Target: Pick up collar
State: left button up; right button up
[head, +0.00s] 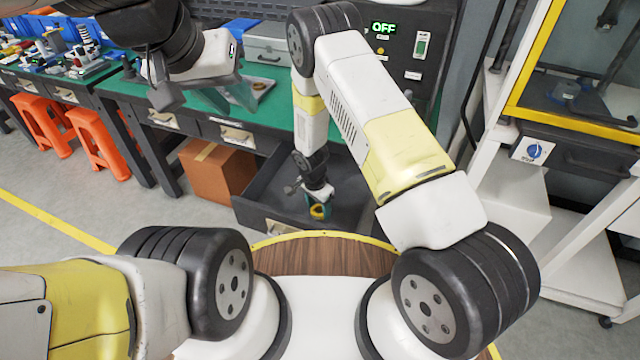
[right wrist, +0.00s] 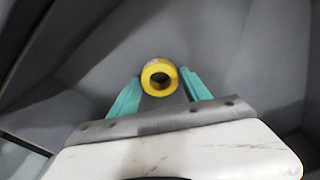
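The collar is a small yellow ring (right wrist: 160,75) with a dark hole. In the head view the collar (head: 319,212) shows low in the open drawer, at the tip of my right arm. My right gripper (right wrist: 161,84) has its teal fingers apart, one on each side of the ring; I see small gaps, and cannot tell whether either finger touches it. In the head view my right gripper (head: 318,200) reaches down into the drawer. My left gripper (head: 168,95) is raised at the upper left, away from the collar; its finger opening is not clear.
The open grey drawer (head: 262,190) has walls around my right gripper. A green-topped workbench (head: 275,134) stands above it. A cardboard box (head: 215,172) sits left of the drawer. Orange stools (head: 98,145) are at the left, and a white-framed rack (head: 515,190) is at the right.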

grip_shut()
